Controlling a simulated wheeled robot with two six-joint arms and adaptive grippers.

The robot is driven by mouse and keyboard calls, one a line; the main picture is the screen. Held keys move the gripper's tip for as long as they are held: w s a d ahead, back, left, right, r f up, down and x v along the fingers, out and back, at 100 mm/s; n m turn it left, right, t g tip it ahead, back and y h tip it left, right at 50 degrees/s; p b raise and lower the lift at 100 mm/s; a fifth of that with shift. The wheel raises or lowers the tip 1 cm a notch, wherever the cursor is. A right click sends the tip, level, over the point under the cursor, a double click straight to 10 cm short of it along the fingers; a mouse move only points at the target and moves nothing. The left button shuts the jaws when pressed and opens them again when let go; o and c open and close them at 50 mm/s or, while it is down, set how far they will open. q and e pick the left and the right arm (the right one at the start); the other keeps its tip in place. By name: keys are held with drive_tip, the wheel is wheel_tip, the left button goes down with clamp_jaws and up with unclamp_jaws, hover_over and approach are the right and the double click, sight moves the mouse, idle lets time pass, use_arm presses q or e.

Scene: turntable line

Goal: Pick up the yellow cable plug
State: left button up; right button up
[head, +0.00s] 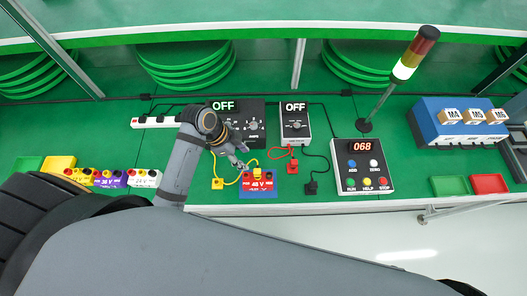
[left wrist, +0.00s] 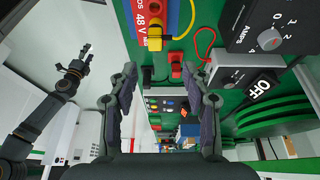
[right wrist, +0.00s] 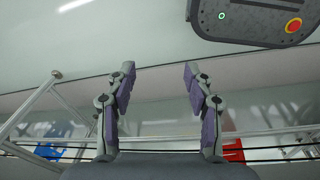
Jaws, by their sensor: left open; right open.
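In the head view, a yellow cable plug (head: 217,183) lies on the green bench, left of the red and blue 48 V block (head: 262,190). A thin yellow cable runs near it, and another yellow piece (head: 257,172) sits at the block's top edge. In the left wrist view, a yellow plug (left wrist: 155,38) shows at the edge of the 48 V block (left wrist: 154,9), beyond my fingertips. My left gripper (head: 243,160) is open and empty, above the bench near the block. My right gripper (right wrist: 158,75) is open and empty, away from the bench items.
A red plug (head: 292,166) and a black plug (head: 311,187) lie right of the block. Two boxes with OFF displays (head: 240,125) (head: 295,122) stand behind. A counter panel (head: 362,165) and signal lamp (head: 415,55) stand right. Coloured blocks (head: 110,179) line the left.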

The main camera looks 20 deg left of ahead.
drive_tip(key=s, duration=0.6)
use_arm(q)
drive_tip(key=p, duration=0.1)
hover_over(257, 171)
drive_tip(key=a, duration=0.2)
wheel_tip(257, 171, down, 4)
drive_tip(key=f, duration=0.1)
drive_tip(key=shift+s+d+f+p, duration=0.2)
drive_tip(key=shift+d+f+p, duration=0.1)
drive_tip(key=shift+f+p, duration=0.45)
drive_tip(key=x, duration=0.2)
drive_tip(key=shift+d+f, duration=0.15)
drive_tip(key=shift+f, duration=0.15)
drive_tip(key=c, duration=0.7)
clamp_jaws()
use_arm(e)
drive_tip(key=w+r, duration=0.1)
drive_tip(key=w, duration=0.1)
drive_tip(key=w+r, duration=0.1)
drive_tip(key=r, duration=0.1)
drive_tip(key=shift+w+d, duration=0.15)
drive_tip(key=shift+w, duration=0.25)
